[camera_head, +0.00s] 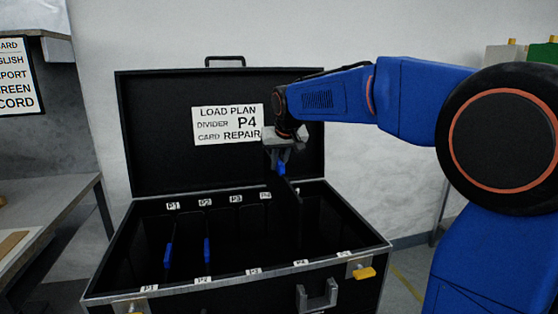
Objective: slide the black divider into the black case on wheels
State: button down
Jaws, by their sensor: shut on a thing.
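The black case (240,284) stands in the middle with its lid open against the back. My gripper (281,160) is above the right part of the case and is shut on the black divider (287,192) at its blue tab. The divider hangs below the jaws, its lower part reaching toward or into the case; its lower edge is lost against the dark inside. Small slot labels run along the back and front rims. P4 (265,195) on the back rim is just left of the held divider. I cannot tell whether the divider is in a slot.
Two blue tabs show inside the case, near P1 (168,255) and P2 (207,250). The lid's load plan (225,124) reads divider P4, card REPAIR. A grey bench (55,190) stands at left.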

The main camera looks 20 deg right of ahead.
aim_at(286, 213)
notch_tip(286, 213, down, 28)
dwell(4.2)
jog(key=shift+f, duration=0.15)
jog(key=c, duration=1.6)
grip_release()
jog(key=shift+c, duration=0.2)
jog(key=v, duration=1.7)
jog(key=shift+r, duration=0.2)
